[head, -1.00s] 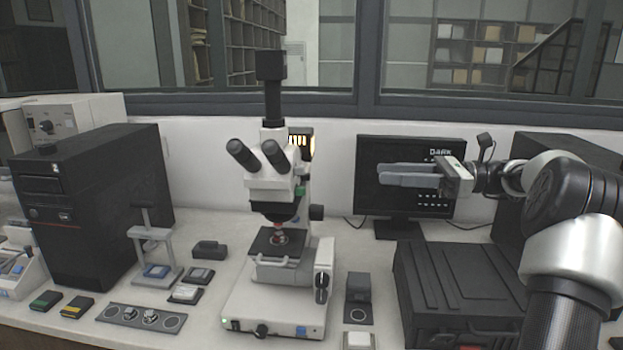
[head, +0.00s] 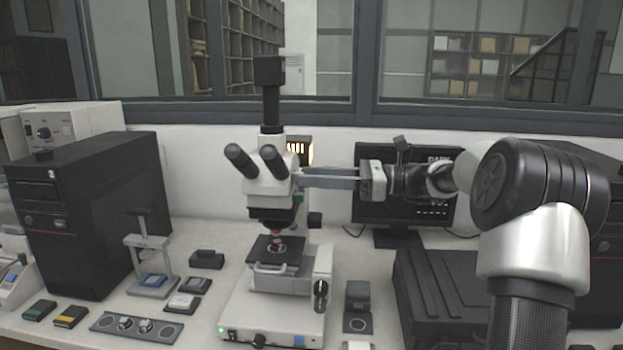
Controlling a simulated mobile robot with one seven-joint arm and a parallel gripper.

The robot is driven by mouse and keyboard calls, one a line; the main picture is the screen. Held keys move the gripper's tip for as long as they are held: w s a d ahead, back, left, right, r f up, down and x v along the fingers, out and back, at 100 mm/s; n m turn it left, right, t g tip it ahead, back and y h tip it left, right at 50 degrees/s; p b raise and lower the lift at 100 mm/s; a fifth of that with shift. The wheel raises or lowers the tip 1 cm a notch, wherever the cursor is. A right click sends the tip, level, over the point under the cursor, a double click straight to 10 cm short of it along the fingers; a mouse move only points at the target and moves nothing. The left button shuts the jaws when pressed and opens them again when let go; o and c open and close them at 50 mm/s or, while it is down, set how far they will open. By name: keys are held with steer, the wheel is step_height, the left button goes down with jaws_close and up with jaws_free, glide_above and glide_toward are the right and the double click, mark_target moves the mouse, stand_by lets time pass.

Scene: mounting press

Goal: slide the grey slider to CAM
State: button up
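The microscope (head: 268,190) stands upright in the middle of the bench, with its head, eyepieces and camera tube on top. The grey slider and its CAM mark cannot be made out at this size; the right side of the head is partly covered by my fingers. My gripper (head: 301,177) reaches in from the right at head height, its long grey fingers pointing left. The fingertips are at or very near the head's right side; contact cannot be told. The fingers overlap in this view, so their gap is unclear.
A monitor (head: 370,207) stands behind my gripper, its screen partly covered. A black case (head: 440,300) lies at the right front. A black computer tower (head: 85,215) and a small press-like stand (head: 150,268) are at the left. Small blocks lie on the front bench.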

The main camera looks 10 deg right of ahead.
steer(key=shift+w+a, duration=0.1)
steer(key=shift+a, duration=0.25)
jaws_close()
steer(key=shift+r, duration=0.1)
